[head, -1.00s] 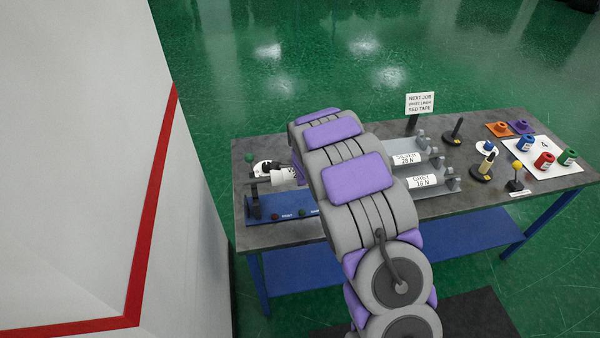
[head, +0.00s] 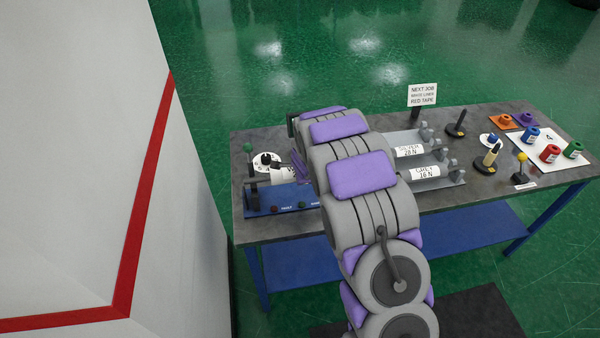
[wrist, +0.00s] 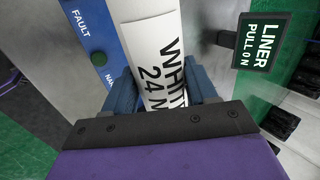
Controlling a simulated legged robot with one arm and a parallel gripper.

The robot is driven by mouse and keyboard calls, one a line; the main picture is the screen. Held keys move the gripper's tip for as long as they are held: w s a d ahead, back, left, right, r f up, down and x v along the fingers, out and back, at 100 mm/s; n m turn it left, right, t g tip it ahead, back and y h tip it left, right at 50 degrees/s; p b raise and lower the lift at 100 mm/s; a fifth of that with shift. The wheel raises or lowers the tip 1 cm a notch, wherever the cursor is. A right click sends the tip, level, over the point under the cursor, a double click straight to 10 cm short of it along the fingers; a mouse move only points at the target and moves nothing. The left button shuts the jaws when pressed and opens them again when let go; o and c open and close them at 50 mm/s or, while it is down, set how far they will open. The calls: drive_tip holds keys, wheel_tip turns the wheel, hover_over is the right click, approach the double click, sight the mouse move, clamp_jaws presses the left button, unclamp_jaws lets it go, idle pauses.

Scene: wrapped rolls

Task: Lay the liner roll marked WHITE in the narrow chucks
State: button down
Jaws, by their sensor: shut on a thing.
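The white liner roll (wrist: 155,50), printed "WHITE" and "24 N", lies between the two blue fingers of my gripper (wrist: 162,92) in the wrist view. My gripper is shut on it. In the head view the roll's pale end (head: 283,174) shows behind the blue panel (head: 283,201), left of my arm. The blue panel, lettered "FAULT", also shows beside the roll in the wrist view (wrist: 92,38). My arm hides most of the station. I cannot tell the narrow chucks apart, nor whether the roll touches them.
A "LINER PULL ON" sign (wrist: 263,42) stands right of the roll. A white wall (head: 80,150) is close on the left.

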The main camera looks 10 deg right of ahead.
drive_tip(key=shift+a+f+b, duration=0.1)
drive_tip(key=shift+f+b, duration=2.05)
drive_tip(key=shift+f, duration=0.6)
drive_tip(key=shift+c, duration=1.2)
unclamp_jaws()
drive_tip(key=shift+s+r, duration=0.1)
drive_tip(key=shift+r, duration=0.05)
drive_tip(key=p+v, duration=0.4)
drive_tip(key=v, duration=1.3)
